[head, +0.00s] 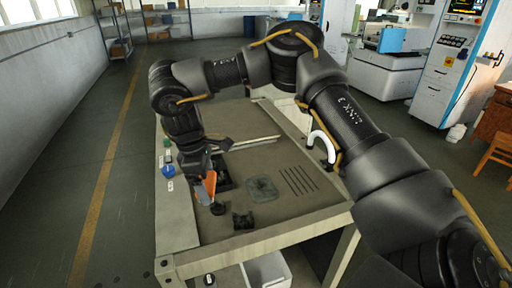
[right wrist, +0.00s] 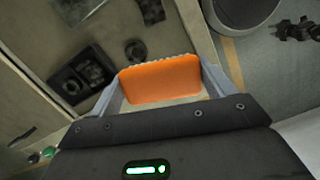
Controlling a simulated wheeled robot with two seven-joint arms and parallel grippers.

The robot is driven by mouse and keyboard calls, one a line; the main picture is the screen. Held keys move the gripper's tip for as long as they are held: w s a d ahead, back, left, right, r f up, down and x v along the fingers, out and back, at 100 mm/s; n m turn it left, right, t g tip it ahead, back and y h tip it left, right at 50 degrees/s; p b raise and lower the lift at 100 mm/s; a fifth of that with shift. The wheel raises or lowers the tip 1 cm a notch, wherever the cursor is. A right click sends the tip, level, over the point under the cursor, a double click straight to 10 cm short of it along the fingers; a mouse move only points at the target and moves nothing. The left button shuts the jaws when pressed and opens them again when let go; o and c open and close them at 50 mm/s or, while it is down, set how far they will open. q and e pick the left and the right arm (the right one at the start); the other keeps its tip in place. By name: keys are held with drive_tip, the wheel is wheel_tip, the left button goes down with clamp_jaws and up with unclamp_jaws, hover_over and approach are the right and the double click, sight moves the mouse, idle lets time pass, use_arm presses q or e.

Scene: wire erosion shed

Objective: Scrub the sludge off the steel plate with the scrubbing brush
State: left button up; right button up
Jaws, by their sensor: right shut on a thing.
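My right gripper (head: 208,178) is shut on the orange scrubbing brush (head: 208,187), held over the left part of the worktable. The brush also shows in the right wrist view (right wrist: 160,80), between the two grey fingers, with a pale bristle edge along its far side. The steel plate (head: 262,188) lies flat on the tabletop, right of the brush and apart from it. It looks grey with darker smears; how much sludge covers it is too small to tell. My left gripper is not in view.
The worktable (head: 180,225) has a raised pale border. A dark tray (right wrist: 68,88) lies close to the brush. A black block (head: 242,220) and a small round black piece (head: 217,209) lie near the front. Dark slots (head: 298,180) are right of the plate. A blue round item (head: 168,174) sits on the left border.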

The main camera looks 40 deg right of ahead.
use_arm(q)
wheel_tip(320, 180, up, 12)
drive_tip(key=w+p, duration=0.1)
drive_tip(key=p, duration=0.9)
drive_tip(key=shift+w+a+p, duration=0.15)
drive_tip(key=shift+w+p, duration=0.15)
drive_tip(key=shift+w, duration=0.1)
use_arm(e)
drive_tip(key=w+d+f+n+t, duration=0.1)
drive_tip(key=w+d+n, duration=0.1)
drive_tip(key=d+n, duration=0.4)
drive_tip(key=w+d+f+n, duration=0.2)
drive_tip(key=d+n, duration=0.5)
drive_tip(key=d, duration=0.2)
drive_tip(key=w+d+f+n+t, duration=0.1)
drive_tip(key=w+d+f+n, duration=0.1)
drive_tip(key=d+n, duration=0.5)
drive_tip(key=shift+w+d+f+t+y, duration=0.25)
drive_tip(key=shift+w+t+y, duration=0.05)
drive_tip(key=shift+w, duration=0.15)
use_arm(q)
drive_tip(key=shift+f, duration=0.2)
use_arm(e)
drive_tip(key=shift+f, duration=0.15)
